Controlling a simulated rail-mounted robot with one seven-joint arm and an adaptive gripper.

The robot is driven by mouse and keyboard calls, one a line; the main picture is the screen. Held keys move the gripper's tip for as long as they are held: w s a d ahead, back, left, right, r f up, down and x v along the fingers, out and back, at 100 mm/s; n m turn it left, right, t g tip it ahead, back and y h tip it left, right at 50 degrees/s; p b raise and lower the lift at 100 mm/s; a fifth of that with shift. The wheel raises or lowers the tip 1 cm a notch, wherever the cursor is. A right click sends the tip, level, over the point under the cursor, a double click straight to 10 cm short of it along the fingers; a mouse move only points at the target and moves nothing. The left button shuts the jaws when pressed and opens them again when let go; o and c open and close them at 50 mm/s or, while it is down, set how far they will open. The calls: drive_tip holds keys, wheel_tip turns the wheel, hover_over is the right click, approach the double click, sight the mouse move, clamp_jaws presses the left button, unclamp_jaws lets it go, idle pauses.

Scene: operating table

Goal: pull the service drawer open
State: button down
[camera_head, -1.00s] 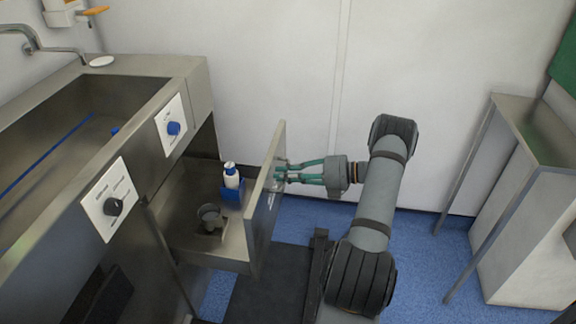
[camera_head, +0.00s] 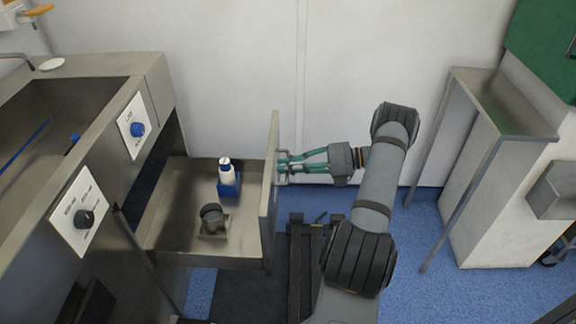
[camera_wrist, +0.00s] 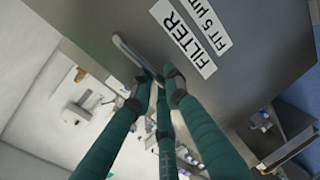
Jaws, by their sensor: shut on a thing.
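The service drawer (camera_head: 166,232) stands pulled out from the steel sink unit, with its inside exposed. Its upright front panel (camera_head: 269,205) faces right. My gripper (camera_head: 284,168) is shut on the bar handle on the outer side of that panel. In the wrist view, the green fingers (camera_wrist: 158,85) close around the handle (camera_wrist: 130,52), beside a label reading "FILTER". Inside the drawer, a white bottle (camera_head: 226,172) stands in a blue holder (camera_head: 229,187), and a dark grey cup (camera_head: 211,217) sits nearer the front.
The sink unit (camera_head: 160,85) carries two knob panels, one with a blue knob (camera_head: 138,129) and one with a black knob (camera_head: 86,219). A steel side table (camera_head: 500,100) stands at the right. Blue floor (camera_head: 400,250) shows between it and my arm.

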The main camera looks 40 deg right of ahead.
drive_tip(key=shift+f, duration=0.15)
drive_tip(key=c, duration=1.8)
unclamp_jaws()
drive_tip(key=shift+c, duration=0.2)
drive_tip(key=shift+o, duration=0.4)
drive_tip(key=v, duration=1.2)
drive_tip(key=shift+w, duration=0.1)
drive_tip(key=x, duration=1.1)
drive_tip(key=shift+w+a, duration=0.2)
drive_tip(key=shift+a, duration=0.2)
drive_tip(key=shift+w+a, duration=0.2)
